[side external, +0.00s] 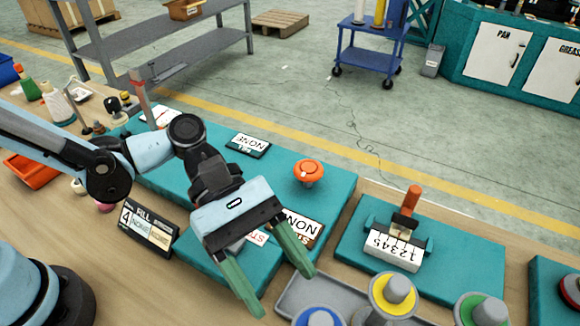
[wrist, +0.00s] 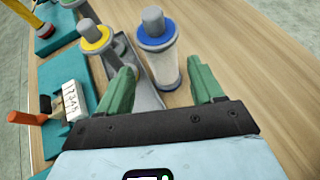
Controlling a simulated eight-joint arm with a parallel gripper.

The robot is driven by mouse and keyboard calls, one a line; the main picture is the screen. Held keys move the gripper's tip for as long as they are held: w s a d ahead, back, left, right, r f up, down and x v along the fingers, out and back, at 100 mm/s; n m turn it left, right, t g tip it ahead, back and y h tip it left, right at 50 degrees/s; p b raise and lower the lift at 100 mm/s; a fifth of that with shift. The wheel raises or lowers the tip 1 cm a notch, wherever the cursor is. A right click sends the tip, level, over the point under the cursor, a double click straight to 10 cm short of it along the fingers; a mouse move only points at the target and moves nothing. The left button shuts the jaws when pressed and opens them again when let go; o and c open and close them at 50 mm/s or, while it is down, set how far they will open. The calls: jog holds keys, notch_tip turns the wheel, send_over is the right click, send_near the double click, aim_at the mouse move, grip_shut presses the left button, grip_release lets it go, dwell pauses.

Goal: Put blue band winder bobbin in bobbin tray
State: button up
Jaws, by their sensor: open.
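The blue band winder bobbin (wrist: 165,68) has a blue top flange, a grey knob and a pale body. It shows beyond and between my fingertips in the wrist view. In the side view only its blue top (side external: 320,318) shows at the bottom edge. My gripper (side external: 278,290) is open and empty, its green fingers pointing down toward the bench front; it also shows in the wrist view (wrist: 162,84). A grey tray (side external: 300,284) lies just right of the fingers, partly cut off.
A yellow-topped bobbin (side external: 393,297) and a green-topped one (side external: 482,312) stand right of the blue one. A counter with an orange handle (side external: 396,248) sits on a teal mat behind. An orange knob (side external: 309,173) rises from the teal panel (side external: 335,188).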

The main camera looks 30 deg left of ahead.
jog(key=shift+v, duration=2.8)
jog(key=w+a+r+m+t+y, duration=0.2)
jog(key=w+a+m+t, duration=0.4)
jog(key=a+t, duration=0.1)
jog(key=a+f+m+t+y, duration=0.1)
jog(key=a+m+t+y, duration=0.1)
jog(key=a, duration=0.7)
jog(key=w+a+f+m+t+y, duration=0.1)
jog(key=a+m+y, duration=0.4)
jog(key=a, duration=0.5)
jog(key=shift+a+f+m+t+y, duration=0.2)
jog(key=shift+f+m+t+y, duration=0.15)
jog(key=shift+t+y, duration=0.7)
jog(key=shift+o, duration=0.3)
jog(key=shift+w, duration=0.15)
